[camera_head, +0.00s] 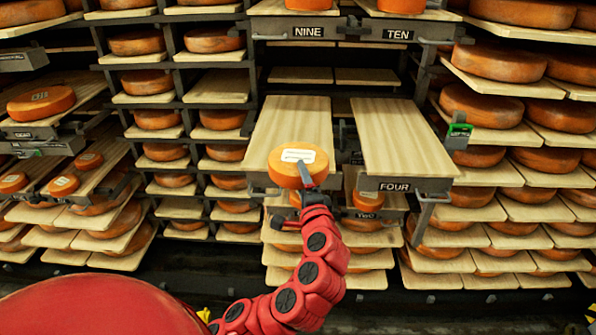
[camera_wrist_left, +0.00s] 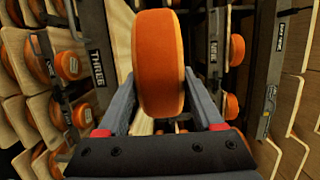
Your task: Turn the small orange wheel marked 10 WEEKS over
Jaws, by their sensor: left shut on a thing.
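A small orange wheel (camera_head: 285,172) with a white label on its upper face is in my left gripper (camera_head: 308,180), at the front end of a wooden board. The label's writing is too small to read. In the left wrist view, the wheel (camera_wrist_left: 160,65) is seen edge-on between the two fingers of my left gripper (camera_wrist_left: 160,95), which press on it from both sides. In the head view it is tilted a little, label side up and towards me. I cannot tell whether it touches the board. My right gripper is not in view.
The bare board (camera_head: 292,123) behind the wheel is clear, and so is the board (camera_head: 400,140) marked FOUR. Shelves of orange wheels stand on both sides. Smaller labelled wheels (camera_head: 64,186) lie on boards at the left. A green-tagged bracket (camera_head: 459,130) juts out at the right.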

